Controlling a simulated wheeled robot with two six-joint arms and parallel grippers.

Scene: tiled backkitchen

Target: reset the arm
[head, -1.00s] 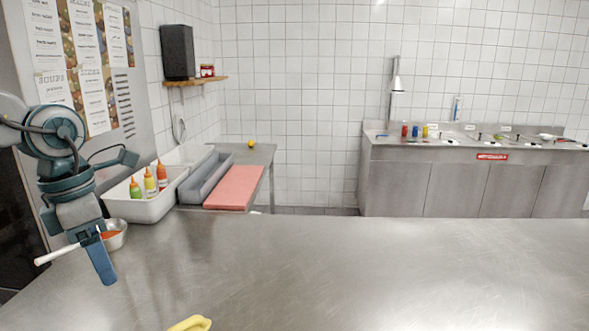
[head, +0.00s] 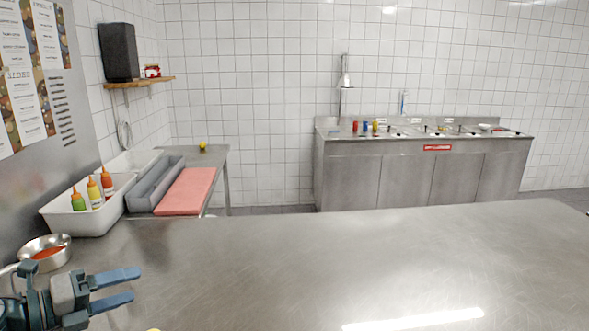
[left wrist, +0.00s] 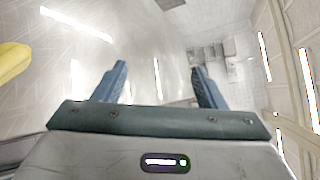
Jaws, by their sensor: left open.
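My left gripper (head: 135,284) is low at the left of the head view, over the steel counter (head: 300,265). Its two blue fingers point right, spread apart with nothing between them. In the left wrist view the fingers (left wrist: 160,70) are also apart and empty. A steel bowl (head: 62,261) with red sauce stands on the counter just behind the gripper. A pale handle end (head: 8,268) shows beside the bowl, partly cut off. My right gripper is not in view.
A white bin (head: 80,223) with several sauce bottles stands behind the bowl. Beside it are a grey trough (head: 150,187) and a pink board (head: 187,192). A yellow object shows in the left wrist view (left wrist: 12,62). The counter's middle and right are clear.

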